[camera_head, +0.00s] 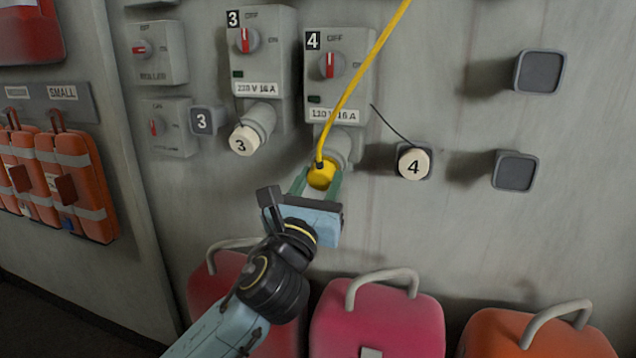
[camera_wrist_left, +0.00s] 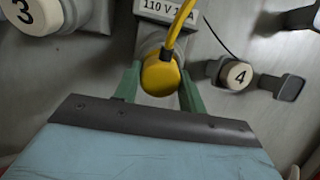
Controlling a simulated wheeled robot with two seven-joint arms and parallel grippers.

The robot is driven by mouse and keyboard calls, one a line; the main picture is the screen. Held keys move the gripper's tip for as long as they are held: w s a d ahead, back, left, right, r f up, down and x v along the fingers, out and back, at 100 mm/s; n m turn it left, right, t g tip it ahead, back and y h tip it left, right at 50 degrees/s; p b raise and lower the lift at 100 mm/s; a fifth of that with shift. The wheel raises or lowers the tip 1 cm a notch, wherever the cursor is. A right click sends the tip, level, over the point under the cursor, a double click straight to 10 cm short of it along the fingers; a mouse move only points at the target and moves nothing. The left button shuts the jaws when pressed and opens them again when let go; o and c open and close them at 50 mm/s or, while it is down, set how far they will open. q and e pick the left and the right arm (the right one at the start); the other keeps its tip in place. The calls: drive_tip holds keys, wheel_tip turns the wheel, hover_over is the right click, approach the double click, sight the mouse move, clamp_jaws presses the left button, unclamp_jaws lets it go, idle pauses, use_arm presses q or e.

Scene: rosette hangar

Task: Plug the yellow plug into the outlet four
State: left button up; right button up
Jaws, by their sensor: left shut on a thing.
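The yellow plug (camera_head: 321,174) with its yellow cable (camera_head: 362,78) is at the mouth of outlet four (camera_head: 338,148), below the switch box marked 4. My left gripper (camera_head: 318,186) is shut on the plug, its green fingers on either side. In the left wrist view the plug (camera_wrist_left: 160,76) sits between the fingers, in front of the grey socket (camera_wrist_left: 151,42). The plug hides the socket opening, so I cannot tell how deep it sits. The cap marked 4 (camera_head: 413,165) is off the outlet, on a wall holder to the right. My right gripper is not in view.
Outlet three (camera_head: 262,118) with its cap marked 3 (camera_head: 244,141) is close on the left. Grey wall blocks (camera_head: 539,72) stick out at the right. Red, pink (camera_head: 378,322) and orange (camera_head: 538,335) cases stand below. The yellow cable runs up and right.

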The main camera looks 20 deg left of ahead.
use_arm(q)
drive_tip(key=shift+w+r, duration=0.15)
drive_tip(key=o, duration=1.4)
